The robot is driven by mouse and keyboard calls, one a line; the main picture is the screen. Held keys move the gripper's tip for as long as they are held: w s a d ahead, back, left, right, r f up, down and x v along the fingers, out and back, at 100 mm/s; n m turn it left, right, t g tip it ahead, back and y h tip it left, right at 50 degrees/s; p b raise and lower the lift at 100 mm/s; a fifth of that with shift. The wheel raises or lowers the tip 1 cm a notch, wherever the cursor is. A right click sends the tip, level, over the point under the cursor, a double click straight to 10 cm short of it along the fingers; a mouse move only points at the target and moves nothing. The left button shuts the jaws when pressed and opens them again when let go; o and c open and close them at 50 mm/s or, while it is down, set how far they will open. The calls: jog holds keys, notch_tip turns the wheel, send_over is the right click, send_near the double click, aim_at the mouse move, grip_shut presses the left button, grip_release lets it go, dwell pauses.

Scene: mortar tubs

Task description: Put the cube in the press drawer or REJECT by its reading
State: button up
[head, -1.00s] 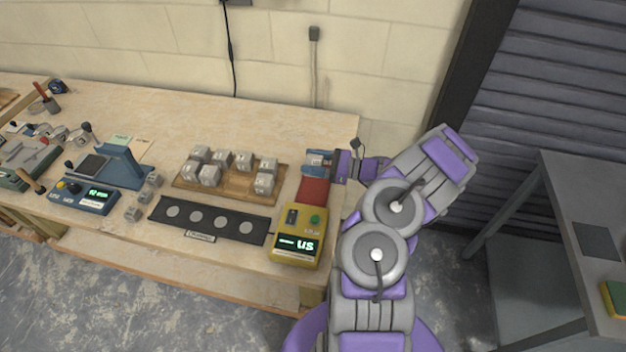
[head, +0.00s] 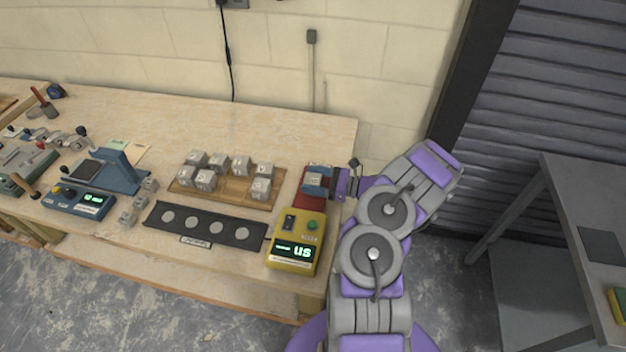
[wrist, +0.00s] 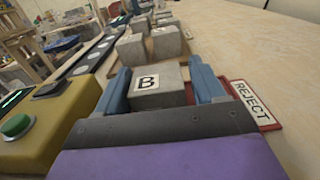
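A grey concrete cube marked B (wrist: 147,82) sits between the two blue fingers of my gripper (wrist: 163,88). The REJECT label (wrist: 252,102) shows beside the right finger in the wrist view. I cannot tell whether the cube's underside touches the tray. The yellow tester (head: 296,241) has a lit green display ending in "us"; its smaller digits are unreadable. No press drawer is clearly identifiable.
A wooden board (head: 225,196) with several grey cubes lies left of the tray. A black strip with round pads (head: 204,228) is in front. A blue device (head: 78,200) and small cubes stand farther left. Bare bench lies behind the board.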

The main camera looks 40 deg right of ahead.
jog(key=shift+o, duration=1)
jog(key=shift+a, duration=0.1)
